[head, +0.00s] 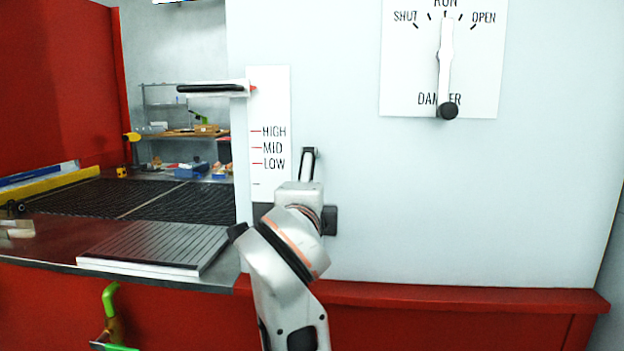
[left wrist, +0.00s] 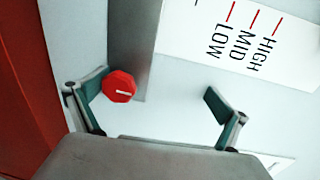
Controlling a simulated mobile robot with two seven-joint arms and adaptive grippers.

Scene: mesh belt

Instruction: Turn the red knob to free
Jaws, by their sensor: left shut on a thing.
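The red knob (left wrist: 118,86) shows in the left wrist view as a small faceted cap with a white line across it. It lies between the fingers of my left gripper (left wrist: 160,88), right at the left pad. The jaws are shut on it, though the right pad looks apart from it in this view. In the head view my left gripper (head: 308,165) is at the pale panel, below and right of the level scale, and the knob is hidden there. No label for free is readable. My right gripper is not in view.
A white scale (head: 270,100) marked HIGH, MID, LOW is beside the gripper. A dial plate (head: 398,65) with a lever (head: 446,60) is at upper right. A red ledge (head: 450,298) runs below the panel. The mesh belt (head: 120,198) is at left. The panel's right side is clear.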

